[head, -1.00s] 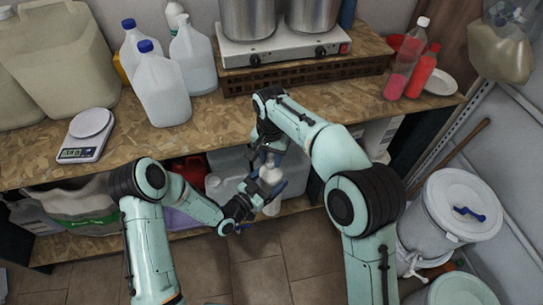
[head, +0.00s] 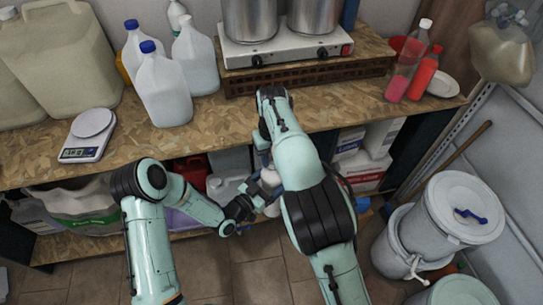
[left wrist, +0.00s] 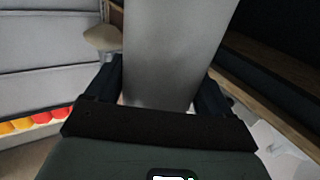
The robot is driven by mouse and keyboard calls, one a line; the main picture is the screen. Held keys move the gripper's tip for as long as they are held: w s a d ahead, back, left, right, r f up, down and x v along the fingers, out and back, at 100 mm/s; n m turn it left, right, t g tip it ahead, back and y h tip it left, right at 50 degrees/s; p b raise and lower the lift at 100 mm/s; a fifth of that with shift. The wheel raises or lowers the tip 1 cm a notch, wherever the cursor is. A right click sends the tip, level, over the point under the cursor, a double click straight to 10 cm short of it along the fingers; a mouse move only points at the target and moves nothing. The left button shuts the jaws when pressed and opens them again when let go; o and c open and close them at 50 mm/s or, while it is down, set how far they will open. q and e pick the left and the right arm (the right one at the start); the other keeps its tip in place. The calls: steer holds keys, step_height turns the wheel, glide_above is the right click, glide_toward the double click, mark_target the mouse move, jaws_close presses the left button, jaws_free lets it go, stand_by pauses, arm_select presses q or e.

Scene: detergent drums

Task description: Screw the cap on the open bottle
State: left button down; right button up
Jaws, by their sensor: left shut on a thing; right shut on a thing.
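A white bottle (head: 270,177) is upright in front of the shelf, below the worktop edge, partly hidden by my right arm. My left gripper (head: 266,194) is shut around the bottle's body from the left. In the left wrist view the pale bottle (left wrist: 165,50) fills the space between the two dark fingers. My right gripper (head: 267,160) is above the bottle, at its top, pointing down and mostly hidden by my right forearm. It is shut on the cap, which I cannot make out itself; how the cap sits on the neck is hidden.
The worktop (head: 250,115) carries blue-capped jugs (head: 163,90), a scale (head: 88,135), a hot plate (head: 285,50) with pots, and red bottles (head: 408,72). Containers fill the shelf below. White lidded drums (head: 462,205) stand at right. The floor in front is clear.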

steer(key=shift+w+m, duration=0.1)
steer(key=shift+m, duration=0.5)
steer(key=o, duration=1)
steer(key=shift+r, duration=2.3)
steer(key=shift+c, duration=0.3)
